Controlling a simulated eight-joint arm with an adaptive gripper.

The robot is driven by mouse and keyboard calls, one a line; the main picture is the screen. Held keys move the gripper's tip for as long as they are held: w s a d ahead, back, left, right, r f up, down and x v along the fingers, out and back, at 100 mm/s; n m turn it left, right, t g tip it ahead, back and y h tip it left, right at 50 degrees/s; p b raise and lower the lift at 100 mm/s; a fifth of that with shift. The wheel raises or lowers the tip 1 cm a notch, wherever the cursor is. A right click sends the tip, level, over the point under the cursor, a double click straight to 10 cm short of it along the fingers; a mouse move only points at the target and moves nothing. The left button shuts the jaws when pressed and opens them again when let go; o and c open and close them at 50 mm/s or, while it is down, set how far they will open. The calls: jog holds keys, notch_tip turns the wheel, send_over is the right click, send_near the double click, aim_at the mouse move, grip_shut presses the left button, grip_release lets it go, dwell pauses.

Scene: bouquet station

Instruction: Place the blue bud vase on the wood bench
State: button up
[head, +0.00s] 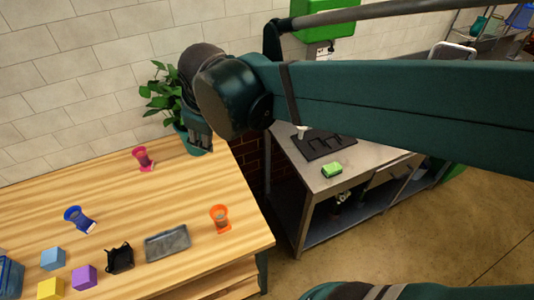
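A pink vessel (142,157), orange vessel (220,217), grey tray (167,244), black holder (120,257) and several coloured blocks stand on the bench. A leafy plant (157,92) is by the wall. A metal counter (325,178) with a green sponge (332,170) is right.

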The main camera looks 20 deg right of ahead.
jog(key=s+d+f+m+t, duration=0.1)
jog(key=s+d+f+m, duration=0.2)
jog(key=s+d+m, duration=0.6)
jog(key=s+d, duration=0.3)
jog(key=shift+s+d+m+t, duration=0.2)
jog(key=shift+s+m+t, duration=0.1)
jog(key=shift+m, duration=0.1)
jog(key=shift+f, duration=0.1)
notch_tip(320, 180, down, 9)
jog(key=b, duration=0.9)
jog(key=shift+f, duration=0.1)
dwell(0.6)
